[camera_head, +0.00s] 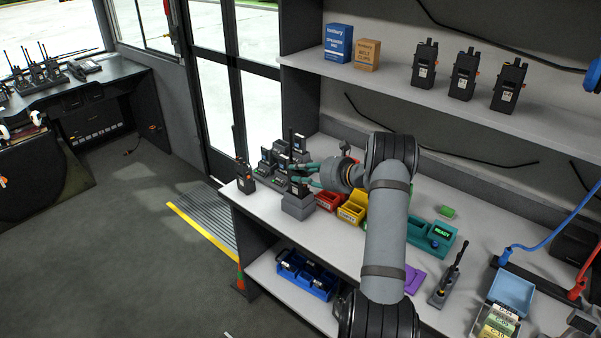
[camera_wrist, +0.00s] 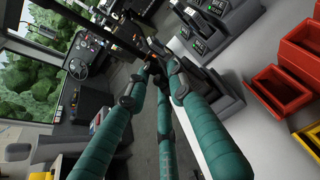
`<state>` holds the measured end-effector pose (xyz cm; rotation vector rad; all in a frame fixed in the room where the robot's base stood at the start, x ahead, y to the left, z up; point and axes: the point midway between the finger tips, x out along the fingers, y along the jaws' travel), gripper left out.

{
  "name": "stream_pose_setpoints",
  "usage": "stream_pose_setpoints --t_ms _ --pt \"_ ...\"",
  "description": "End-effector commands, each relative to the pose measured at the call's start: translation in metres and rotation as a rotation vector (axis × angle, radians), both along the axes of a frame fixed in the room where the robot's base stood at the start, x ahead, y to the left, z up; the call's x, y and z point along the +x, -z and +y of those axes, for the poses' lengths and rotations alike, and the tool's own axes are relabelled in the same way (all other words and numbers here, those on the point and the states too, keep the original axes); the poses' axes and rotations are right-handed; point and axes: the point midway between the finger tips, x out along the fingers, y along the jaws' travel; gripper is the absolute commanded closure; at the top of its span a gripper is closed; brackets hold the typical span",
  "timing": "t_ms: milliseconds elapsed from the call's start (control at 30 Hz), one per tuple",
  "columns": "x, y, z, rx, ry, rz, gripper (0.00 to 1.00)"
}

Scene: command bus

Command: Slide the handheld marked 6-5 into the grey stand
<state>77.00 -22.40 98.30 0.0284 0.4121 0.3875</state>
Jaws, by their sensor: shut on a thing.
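Docked handhelds (camera_head: 268,160) are just behind the gripper. Red (camera_head: 327,201) and yellow (camera_head: 351,211) bins are close on the right. A shelf (camera_head: 400,88) overhangs the back.

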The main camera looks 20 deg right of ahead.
Motion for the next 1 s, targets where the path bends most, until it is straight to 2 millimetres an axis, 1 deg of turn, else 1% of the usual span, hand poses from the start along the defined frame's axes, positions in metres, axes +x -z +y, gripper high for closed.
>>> stream_pose_setpoints --t_ms 233,767,800,1000 --pt "0.0006 -0.0017 -0.0003 0.001 0.001 -0.003 1.00" --pt "0.0006 0.0037 -0.0001 0.001 0.001 -0.003 1.00" --pt "0.0005 0.0032 -0.0002 0.001 0.001 -0.003 0.76" --pt "0.0002 0.0039 -0.0002 0.000 0.001 -0.001 0.64"
